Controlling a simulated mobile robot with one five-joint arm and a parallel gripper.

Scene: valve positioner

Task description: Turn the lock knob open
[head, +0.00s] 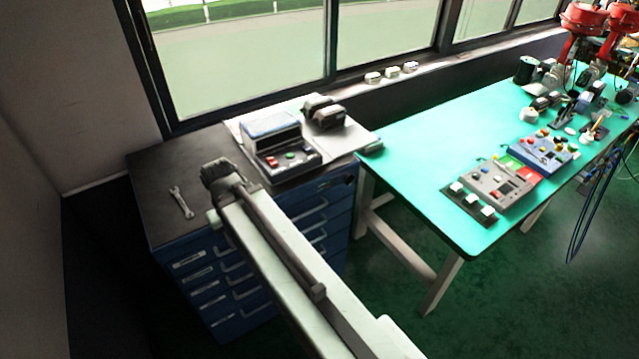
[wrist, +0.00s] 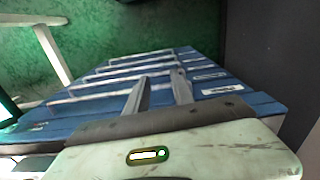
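I cannot pick out the lock knob for certain. A small dark round part (head: 349,180) sits near the top right corner of the blue drawer cabinet (head: 190,282) in the head view; it is too small to identify. In the wrist view, my gripper (wrist: 160,78) has its two grey fingers apart with nothing between them. They point toward the cabinet's drawer fronts (wrist: 112,88) with their long handles. I cannot tell the gap to them.
On the cabinet's dark top lie a wrench (head: 181,202) and a grey control box (head: 278,147) with coloured buttons. A turquoise table (head: 430,135) with button panels (head: 500,184) and tools stands at the right. Green floor (head: 385,300) is open between them.

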